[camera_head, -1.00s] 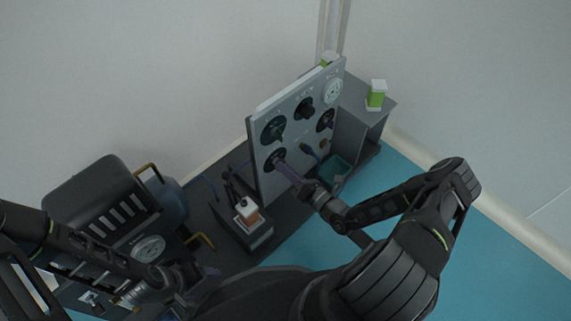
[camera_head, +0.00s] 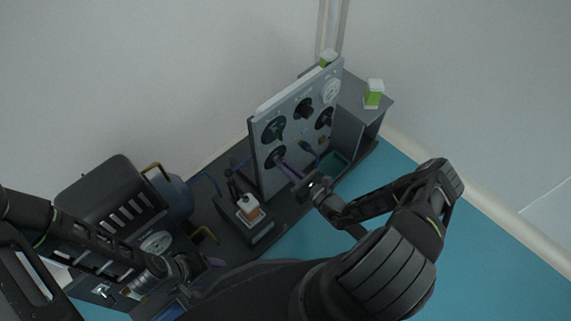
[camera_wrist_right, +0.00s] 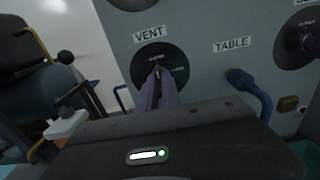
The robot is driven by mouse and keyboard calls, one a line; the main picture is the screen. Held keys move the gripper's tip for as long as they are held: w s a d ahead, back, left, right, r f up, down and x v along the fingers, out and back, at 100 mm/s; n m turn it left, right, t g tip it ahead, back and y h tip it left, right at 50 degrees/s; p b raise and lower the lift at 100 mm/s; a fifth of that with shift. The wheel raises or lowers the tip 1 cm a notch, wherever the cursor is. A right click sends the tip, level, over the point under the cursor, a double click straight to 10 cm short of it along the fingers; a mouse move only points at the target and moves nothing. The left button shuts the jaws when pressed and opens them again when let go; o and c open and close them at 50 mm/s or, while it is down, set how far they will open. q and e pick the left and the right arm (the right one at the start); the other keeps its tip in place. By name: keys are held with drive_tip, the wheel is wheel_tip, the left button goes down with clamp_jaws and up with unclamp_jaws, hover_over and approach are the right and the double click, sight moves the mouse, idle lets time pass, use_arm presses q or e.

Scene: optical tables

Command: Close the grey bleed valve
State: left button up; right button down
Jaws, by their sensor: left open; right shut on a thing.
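An upright grey panel (camera_head: 292,98) carries several round black dials. The dial marked VENT (camera_wrist_right: 174,53) is at its lower left, and it also shows in the head view (camera_head: 273,157). My right gripper (camera_wrist_right: 157,72) reaches straight to this dial, its two purple fingers together and shut on the small handle at the centre. The fingers hide most of that handle. No part is labelled as a bleed valve, so I cannot tell for certain that this is it. My left gripper (camera_head: 181,266) is open, low at the left by the dark machine's gauge (camera_head: 156,243).
A blue hose fitting (camera_wrist_right: 243,82) is right of the VENT dial, under the TABLE label. An orange-and-white block with a black lever (camera_head: 249,207) stands left of the panel. A green-and-white box (camera_head: 373,94) sits behind. Blue floor (camera_head: 480,240) is open at the right.

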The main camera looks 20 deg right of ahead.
idle(0.3)
drive_tip(key=c, duration=1.6)
unclamp_jaws()
drive_tip(key=shift+o, duration=0.2)
drive_tip(key=p+v, duration=0.1)
drive_tip(key=v, duration=0.6)
drive_tip(key=shift+s+d, duration=0.15)
drive_tip(key=shift+s, duration=0.25)
drive_tip(key=shift+n, duration=0.3)
